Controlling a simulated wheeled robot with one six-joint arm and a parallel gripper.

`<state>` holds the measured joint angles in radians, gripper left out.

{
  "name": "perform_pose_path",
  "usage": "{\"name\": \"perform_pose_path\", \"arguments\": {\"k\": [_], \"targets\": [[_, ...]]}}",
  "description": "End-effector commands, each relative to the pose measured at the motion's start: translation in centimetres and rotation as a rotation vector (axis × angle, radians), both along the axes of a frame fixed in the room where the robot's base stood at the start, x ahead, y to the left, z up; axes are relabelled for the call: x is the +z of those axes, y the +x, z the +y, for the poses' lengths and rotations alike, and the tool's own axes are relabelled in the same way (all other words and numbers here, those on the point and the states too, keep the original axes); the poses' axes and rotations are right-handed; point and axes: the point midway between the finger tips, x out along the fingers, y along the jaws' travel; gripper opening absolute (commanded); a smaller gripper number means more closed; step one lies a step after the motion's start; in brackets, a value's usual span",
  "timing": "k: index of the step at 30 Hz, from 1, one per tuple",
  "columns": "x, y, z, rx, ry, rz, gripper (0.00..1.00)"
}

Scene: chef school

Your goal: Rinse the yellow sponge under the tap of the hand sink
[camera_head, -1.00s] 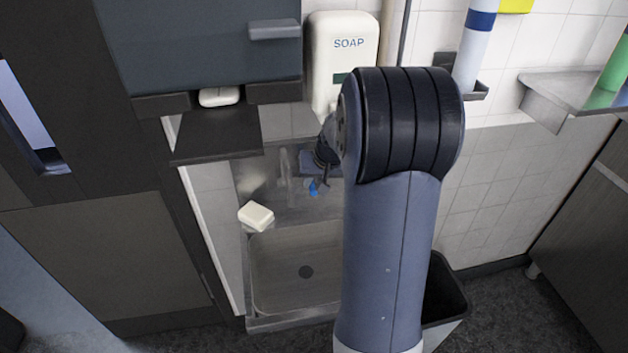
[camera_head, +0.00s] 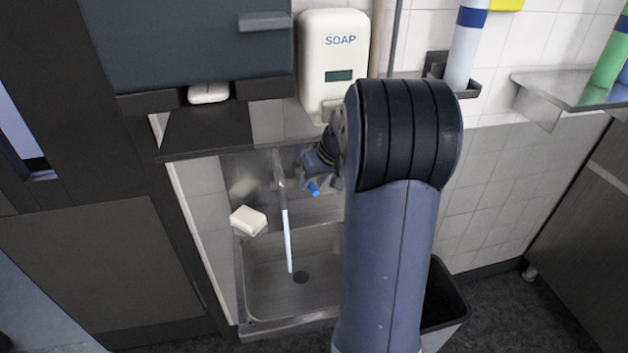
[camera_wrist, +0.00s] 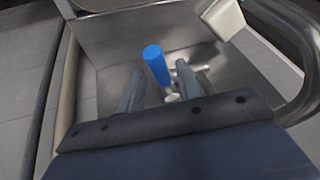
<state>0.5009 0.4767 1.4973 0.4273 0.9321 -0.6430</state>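The hand sink (camera_head: 262,290) is a steel basin below the wall. Its tap (camera_head: 279,168) is running: a thin pale stream of water (camera_head: 288,240) falls into the basin near the drain. The tap's blue-ended lever (camera_head: 314,188) is beside my gripper (camera_head: 322,172), which is partly hidden by my arm. In the wrist view my gripper (camera_wrist: 160,84) is open, with the blue lever end (camera_wrist: 156,65) showing between or just beyond its fingers. No clearly yellow sponge shows. A pale cream block (camera_head: 248,220) lies on the sink's left ledge; I cannot tell whether it is soap or sponge.
A soap dispenser (camera_head: 333,60) hangs above the sink. A dark shelf (camera_head: 205,130) and a grey dispenser box (camera_head: 185,45) are at upper left. A black bin (camera_head: 445,295) stands right of the sink. A steel shelf (camera_head: 560,92) juts from the right wall.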

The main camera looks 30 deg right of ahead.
Motion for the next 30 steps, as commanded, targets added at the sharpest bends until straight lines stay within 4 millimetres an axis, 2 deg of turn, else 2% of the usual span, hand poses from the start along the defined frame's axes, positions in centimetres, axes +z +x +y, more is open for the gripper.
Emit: {"name": "perform_pose_path", "arguments": {"k": [11, 17, 19, 22, 30], "targets": [[0.4, -0.2, -0.1, -0.001, -0.001, -0.001, 0.39], [3.4, -1.4, -0.7, -0.001, -0.003, -0.005, 0.39], [4.9, -2.1, -1.0, -0.003, -0.004, -0.005, 0.39], [4.2, -4.6, -2.0, -0.007, 0.000, -0.001, 0.39], [4.3, -10.3, -4.5, -0.006, -0.001, -0.001, 0.39]]}}
